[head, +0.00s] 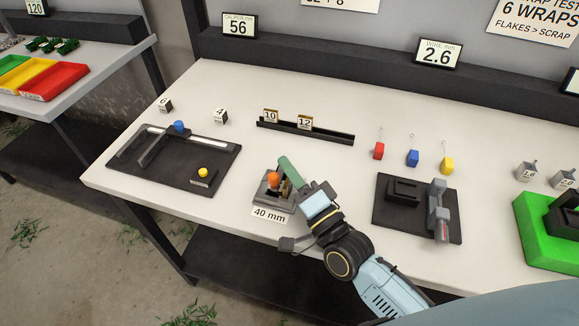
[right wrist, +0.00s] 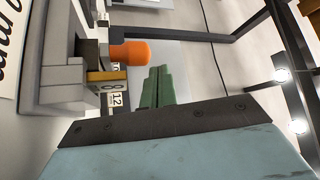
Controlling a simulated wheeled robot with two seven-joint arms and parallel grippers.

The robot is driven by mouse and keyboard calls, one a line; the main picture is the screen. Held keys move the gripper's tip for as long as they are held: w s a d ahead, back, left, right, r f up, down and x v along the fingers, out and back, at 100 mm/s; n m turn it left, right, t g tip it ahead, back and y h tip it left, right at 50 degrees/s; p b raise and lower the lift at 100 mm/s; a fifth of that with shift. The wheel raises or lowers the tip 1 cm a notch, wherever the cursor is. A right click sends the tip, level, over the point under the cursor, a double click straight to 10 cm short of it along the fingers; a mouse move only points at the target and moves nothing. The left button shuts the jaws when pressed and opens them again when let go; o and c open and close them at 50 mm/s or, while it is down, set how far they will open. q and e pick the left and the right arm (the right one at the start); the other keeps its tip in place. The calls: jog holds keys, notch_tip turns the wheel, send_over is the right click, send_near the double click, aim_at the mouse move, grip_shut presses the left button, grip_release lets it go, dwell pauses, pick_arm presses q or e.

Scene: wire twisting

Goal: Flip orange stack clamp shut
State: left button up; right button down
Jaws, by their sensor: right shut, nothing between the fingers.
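The stack clamp (head: 270,199) is a small grey fixture with an orange-tipped handle (head: 273,179), standing near the table's front edge by a "40 mm" label. Its orange tip (right wrist: 130,53) sticks out sideways in the right wrist view, beside the grey clamp body (right wrist: 75,88). My right gripper (head: 283,161) has green fingers pressed together with nothing between them. In the head view they are just right of and behind the orange tip. In the wrist view the fingers (right wrist: 158,72) appear apart from the tip. My left gripper is not in view.
A black fixture with blue and yellow knobs (head: 175,158) lies to the left. A dark rail (head: 305,131) with "10" and "12" blocks is behind. A dark plate with a grey tool (head: 415,210) lies right. Red, blue and yellow tags stand farther back.

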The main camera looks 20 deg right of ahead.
jog(key=shift+s+d+f, duration=0.1)
jog(key=shift+s+f, duration=0.05)
jog(key=shift+s, duration=0.15)
jog(key=s+d, duration=0.1)
jog(key=s, duration=0.3)
jog(key=s+d, duration=0.2)
jog(key=s, duration=0.3)
jog(key=s+d, duration=0.1)
jog(key=s, duration=0.3)
jog(key=shift+s+d+f, duration=0.25)
